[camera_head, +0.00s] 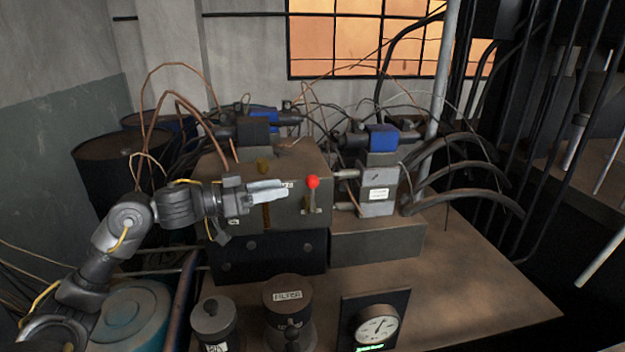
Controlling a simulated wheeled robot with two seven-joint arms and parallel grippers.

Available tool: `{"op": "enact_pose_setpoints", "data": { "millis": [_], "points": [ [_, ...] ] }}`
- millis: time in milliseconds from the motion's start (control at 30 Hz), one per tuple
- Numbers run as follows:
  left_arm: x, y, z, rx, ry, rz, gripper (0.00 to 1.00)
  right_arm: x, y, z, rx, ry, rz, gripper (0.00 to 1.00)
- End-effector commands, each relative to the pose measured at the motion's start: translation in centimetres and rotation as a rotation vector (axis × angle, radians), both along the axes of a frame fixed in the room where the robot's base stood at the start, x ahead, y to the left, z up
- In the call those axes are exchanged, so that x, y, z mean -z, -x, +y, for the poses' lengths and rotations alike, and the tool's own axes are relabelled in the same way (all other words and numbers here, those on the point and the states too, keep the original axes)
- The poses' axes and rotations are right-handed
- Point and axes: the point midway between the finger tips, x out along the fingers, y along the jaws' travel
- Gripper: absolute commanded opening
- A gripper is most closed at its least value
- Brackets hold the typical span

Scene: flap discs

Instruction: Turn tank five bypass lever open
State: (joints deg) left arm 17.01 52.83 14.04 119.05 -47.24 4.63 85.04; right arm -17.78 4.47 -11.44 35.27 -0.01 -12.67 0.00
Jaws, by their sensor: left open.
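A lever with a red ball knob (312,182) stands upright on the front of a grey-brown valve block (318,157) near the middle of the view. Its short metal stem goes down to a small bracket. My left gripper (282,190) reaches in from the left, in front of the block. Its pale fingers point right at the knob, and in the picture a small gap lies between the fingertips and the knob. It is open and holds nothing. The fingers partly cover a label on the block, so I cannot read it. My right gripper is out of view.
A smaller valve with a blue top (383,138) and thick black hoses (470,195) stand to the right. A filter canister (289,310) and a round gauge (376,325) sit at the front. The brown tabletop (470,285) is clear at right.

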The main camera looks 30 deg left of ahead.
Motion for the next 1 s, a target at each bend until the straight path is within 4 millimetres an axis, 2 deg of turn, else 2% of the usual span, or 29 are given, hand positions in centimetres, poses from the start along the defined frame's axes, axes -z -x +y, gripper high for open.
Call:
{"op": "enact_pose_setpoints", "data": {
  "millis": [167, 300, 500, 900, 1000],
  "points": [
    [-0.3, -2.5, -2.2, 0.001, 0.004, -0.004, 0.48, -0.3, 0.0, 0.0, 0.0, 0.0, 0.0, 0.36],
    [-0.1, -4.4, -3.9, 0.001, 0.002, -0.004, 0.48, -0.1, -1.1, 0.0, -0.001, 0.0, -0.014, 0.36],
    [0.0, -6.2, -5.6, 0.0, 0.0, -0.003, 0.48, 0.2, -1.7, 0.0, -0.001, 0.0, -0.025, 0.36],
    [0.0, -6.8, -6.1, -0.001, -0.002, 0.0, 0.48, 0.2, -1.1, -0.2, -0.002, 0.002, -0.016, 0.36],
    [0.0, -6.8, -6.1, -0.001, -0.002, 0.0, 0.37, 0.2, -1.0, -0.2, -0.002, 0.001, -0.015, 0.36]
  ]
}}
